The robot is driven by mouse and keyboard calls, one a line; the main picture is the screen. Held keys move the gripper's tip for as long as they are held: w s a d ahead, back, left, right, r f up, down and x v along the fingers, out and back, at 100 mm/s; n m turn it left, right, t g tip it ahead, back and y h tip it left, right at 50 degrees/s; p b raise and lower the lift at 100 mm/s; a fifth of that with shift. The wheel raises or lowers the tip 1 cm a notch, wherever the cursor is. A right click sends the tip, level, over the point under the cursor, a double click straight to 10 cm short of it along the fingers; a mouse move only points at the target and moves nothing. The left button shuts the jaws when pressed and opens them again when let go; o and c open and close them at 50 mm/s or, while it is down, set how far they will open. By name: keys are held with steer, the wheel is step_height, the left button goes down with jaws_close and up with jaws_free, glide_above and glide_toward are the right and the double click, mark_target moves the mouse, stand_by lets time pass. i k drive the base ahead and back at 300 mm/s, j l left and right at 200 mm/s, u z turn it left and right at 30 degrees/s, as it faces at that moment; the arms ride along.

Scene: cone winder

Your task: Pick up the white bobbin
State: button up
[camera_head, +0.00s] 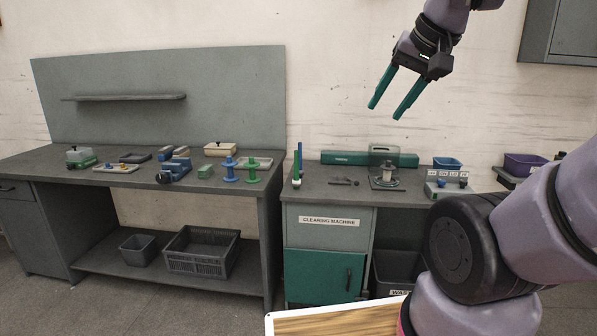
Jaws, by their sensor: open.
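My gripper (384,112) is open and empty, its two green fingers pointing down and left. It is high in the air, in front of the wall and above the clearing machine's worktop. No white bobbin stands out clearly. A small pale spool-like part (386,177) sits in the round grey unit on the worktop, below the gripper. A small white piece (296,184) shows at the foot of a green upright at the worktop's left end. Both are too small to tell whether either is the bobbin. Blue (230,171) and green (251,172) bobbins stand upright on the left bench.
The worktop (330,198) of the clearing machine adjoins the left bench (140,182), which holds several tools and trays. A blue bin (447,163) and a purple bin (524,164) are at the right. My own arm hides the lower right.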

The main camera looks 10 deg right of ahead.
mark_target(296, 182)
steer(key=i+j, duration=0.25)
steer(key=i, duration=0.2)
steer(key=i+j, duration=0.25)
steer(key=i, duration=0.25)
steer(key=i+j, duration=0.2)
steer(key=i, duration=0.25)
steer(key=i+j, duration=0.25)
steer(key=i, duration=0.2)
